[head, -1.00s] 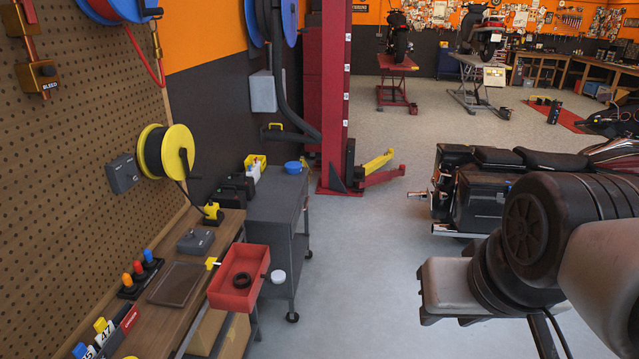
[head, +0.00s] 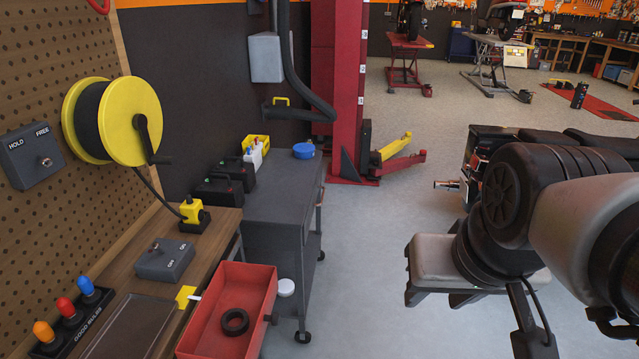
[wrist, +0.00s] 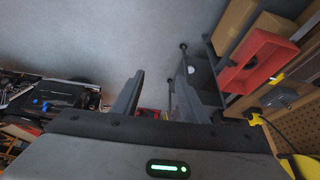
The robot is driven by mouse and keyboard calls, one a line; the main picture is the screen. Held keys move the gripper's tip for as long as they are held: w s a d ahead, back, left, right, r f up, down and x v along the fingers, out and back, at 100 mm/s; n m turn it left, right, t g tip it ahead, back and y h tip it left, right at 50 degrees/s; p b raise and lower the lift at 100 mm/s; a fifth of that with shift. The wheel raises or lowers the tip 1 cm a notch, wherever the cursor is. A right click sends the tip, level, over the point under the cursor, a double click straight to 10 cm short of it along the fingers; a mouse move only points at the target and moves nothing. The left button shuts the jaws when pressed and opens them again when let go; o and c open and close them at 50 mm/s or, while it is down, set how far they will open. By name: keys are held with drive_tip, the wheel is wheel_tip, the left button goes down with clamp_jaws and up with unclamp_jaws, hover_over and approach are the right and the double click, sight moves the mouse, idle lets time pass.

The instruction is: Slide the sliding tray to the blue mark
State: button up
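The sliding tray (head: 262,275) is a red open box at the bench's right edge, with a black ring (head: 235,321) inside. A white pointer on its left side meets a yellow mark (head: 185,297) on the bench. No blue mark is recognisable in either view. The tray also shows at the upper right of the wrist view (wrist: 283,46). My gripper (wrist: 162,82) has its fingers apart with nothing visible between them. It points over the floor, well away from the tray.
A grey cart (head: 270,228) stands just behind the tray, with a round white piece (head: 286,287) at the tray's right. A switch box (head: 165,260) and coloured-knob levers (head: 75,318) sit on the bench. A motorcycle (head: 490,150) is at the right; floor between is clear.

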wheel_tip(320, 180, down, 4)
drive_tip(key=w+a+f+m+g+y, duration=0.1)
drive_tip(key=w+m+g, duration=0.1)
drive_tip(key=w+g, duration=0.1)
drive_tip(key=m+g+y, duration=0.1)
drive_tip(key=m+y, duration=1.3)
drive_tip(key=y, duration=0.3)
approach(279, 320)
drive_tip(key=a, duration=0.2)
drive_tip(key=a+b, duration=0.1)
drive_tip(key=a, duration=0.5)
drive_tip(key=shift+w+f, duration=0.2)
drive_tip(key=shift+w, duration=0.15)
drive_tip(key=shift+d, duration=0.1)
clamp_jaws()
